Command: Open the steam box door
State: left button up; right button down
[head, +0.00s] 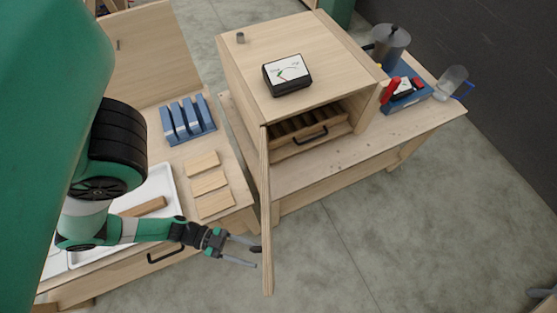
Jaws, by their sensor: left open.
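The steam box (245,66) is a pale wooden cabinet on a wooden bench. Its door (266,210) stands swung out from the box's left front edge, seen nearly edge-on. The front opening is exposed and shows dark slats and a wooden drawer-like front with a black handle (312,136). My left gripper (256,257) is open and empty, just left of the door's lower outer part. Its fingertips point at the door; I cannot tell whether they touch it. My right gripper is not in view.
A metal pot (388,46), a blue tray (409,98) and a clear jar (452,80) are right of the box. The left bench holds a blue rack (187,119), wooden slats (209,183) and a white tray (166,185). Floor right of the door is clear.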

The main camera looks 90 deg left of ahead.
pick_arm(q)
jog(key=o, duration=0.3)
jog(key=s+d+r+h, duration=0.1)
jog(key=s+d+r, duration=0.2)
jog(key=r, duration=0.4)
jog(key=shift+s+d+r+t, duration=0.2)
jog(key=shift+s+d+t, duration=0.2)
jog(key=shift+s, duration=0.15)
jog(key=s+d, duration=0.1)
jog(key=s+d+r, duration=0.1)
jog(key=s+d, duration=0.1)
jog(key=s, duration=0.1)
jog(key=shift+d+r+p, duration=0.3)
jog(key=shift+r, duration=0.1)
jog(key=c, duration=0.3)
jog(key=shift+s+d+r, duration=0.1)
jog(key=shift+s, duration=0.15)
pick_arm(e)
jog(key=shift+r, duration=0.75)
